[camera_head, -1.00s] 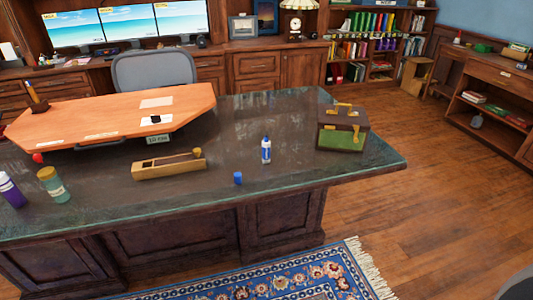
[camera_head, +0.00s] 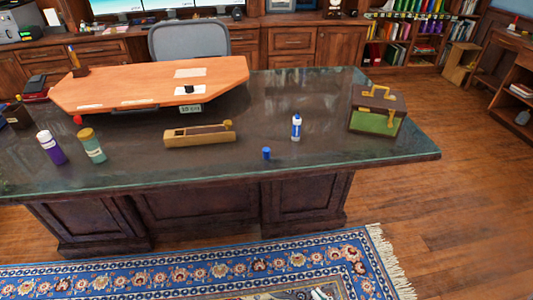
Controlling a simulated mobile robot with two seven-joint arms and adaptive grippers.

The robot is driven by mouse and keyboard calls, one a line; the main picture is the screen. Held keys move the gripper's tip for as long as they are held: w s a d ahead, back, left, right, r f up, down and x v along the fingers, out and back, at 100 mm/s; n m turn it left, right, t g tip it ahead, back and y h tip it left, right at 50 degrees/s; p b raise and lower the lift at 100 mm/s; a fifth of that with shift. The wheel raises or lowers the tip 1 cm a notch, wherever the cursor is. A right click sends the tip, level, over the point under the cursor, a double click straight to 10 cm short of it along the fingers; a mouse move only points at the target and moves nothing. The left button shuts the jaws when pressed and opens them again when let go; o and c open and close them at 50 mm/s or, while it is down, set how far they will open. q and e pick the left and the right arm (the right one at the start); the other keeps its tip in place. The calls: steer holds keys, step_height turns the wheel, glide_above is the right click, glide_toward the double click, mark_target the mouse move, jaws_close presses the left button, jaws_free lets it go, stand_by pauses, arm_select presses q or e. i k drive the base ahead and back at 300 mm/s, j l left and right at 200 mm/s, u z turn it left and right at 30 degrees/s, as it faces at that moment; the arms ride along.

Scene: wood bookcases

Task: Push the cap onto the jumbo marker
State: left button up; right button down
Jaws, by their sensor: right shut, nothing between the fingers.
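The jumbo marker (camera_head: 296,128) stands upright on the dark desk, right of the middle, with a white body and a blue top part. The blue cap (camera_head: 266,153) sits apart from it, to its left and closer to the desk's front edge. My right gripper (camera_head: 320,294) shows only as a small bit at the bottom edge, over the rug. It is shut and empty, well short of the desk and far from both marker and cap. My left gripper is not in view.
A patterned rug (camera_head: 180,272) lies in front. The desk between cap and front edge is clear.

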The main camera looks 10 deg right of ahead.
mark_target(296, 125)
steer(key=i+l, duration=0.1)
steer(key=l, duration=0.3)
steer(key=i+l, duration=0.1)
steer(key=l, duration=0.35)
steer(key=i+l, duration=0.1)
steer(key=l, duration=0.3)
steer(key=i+l, duration=0.1)
steer(key=l, duration=0.3)
steer(key=u, duration=1.6)
